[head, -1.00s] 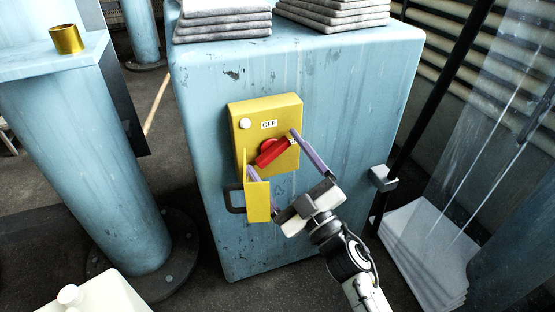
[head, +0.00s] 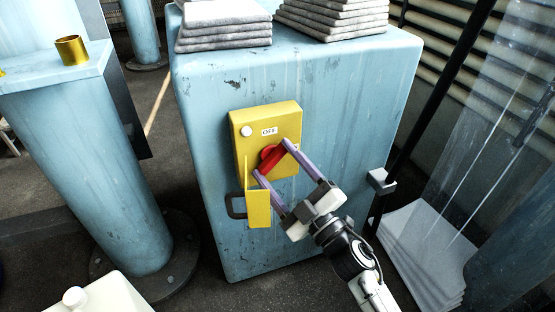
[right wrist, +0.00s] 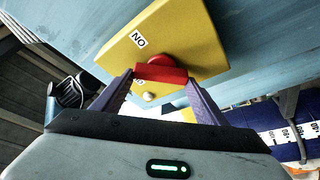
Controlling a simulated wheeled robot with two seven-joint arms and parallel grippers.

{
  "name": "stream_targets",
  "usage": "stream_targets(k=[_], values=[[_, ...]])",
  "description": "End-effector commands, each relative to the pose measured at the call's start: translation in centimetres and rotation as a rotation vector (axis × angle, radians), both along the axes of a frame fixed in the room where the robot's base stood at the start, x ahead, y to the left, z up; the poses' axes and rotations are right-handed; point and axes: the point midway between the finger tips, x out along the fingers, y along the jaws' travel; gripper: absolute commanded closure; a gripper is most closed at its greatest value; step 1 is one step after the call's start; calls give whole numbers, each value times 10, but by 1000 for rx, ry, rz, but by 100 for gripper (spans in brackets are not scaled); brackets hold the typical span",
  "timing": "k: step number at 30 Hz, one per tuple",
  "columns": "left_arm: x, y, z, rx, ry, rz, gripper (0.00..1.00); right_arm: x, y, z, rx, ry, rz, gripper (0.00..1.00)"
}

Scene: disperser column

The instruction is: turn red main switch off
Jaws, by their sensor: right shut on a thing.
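The red main switch (head: 271,157) is a red bar handle on a round red base, set on a yellow box (head: 265,112) fixed to the blue cabinet. Its bar tilts steeply, upper end to the right. An OFF label (head: 269,132) is above it. My right gripper (head: 272,157) is shut on the bar, one finger at each end. In the right wrist view, the red bar (right wrist: 160,75) lies between the fingertips, and a second label (right wrist: 138,40), reading ON upside down, shows on the box. The left gripper is not in view.
A yellow flap (head: 258,205) hangs open below the box, close to my left-hand finger, beside a dark handle (head: 235,205). Folded grey cloths (head: 222,38) lie on the cabinet (head: 330,95). A latch block (head: 381,181) juts from its right side. A brass cup (head: 71,50) stands left.

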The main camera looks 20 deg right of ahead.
Motion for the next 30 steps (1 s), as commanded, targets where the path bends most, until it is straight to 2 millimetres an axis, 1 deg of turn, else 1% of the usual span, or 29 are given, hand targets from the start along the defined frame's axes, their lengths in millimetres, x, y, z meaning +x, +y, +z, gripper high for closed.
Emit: stream_targets(k=[1, 3, 18, 24, 30], values=[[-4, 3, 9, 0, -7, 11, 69, 0, -1, 5, -43, 3, 1, 56], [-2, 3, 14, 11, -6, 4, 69, 0, -1, 5, -107, 0, 2, 56], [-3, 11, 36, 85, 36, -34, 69, 0, -1, 5, -552, -17, 2, 56], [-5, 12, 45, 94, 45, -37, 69, 0, -1, 3, -675, -21, 0, 56], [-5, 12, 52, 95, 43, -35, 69, 0, 0, 1, -750, -24, 0, 56]])
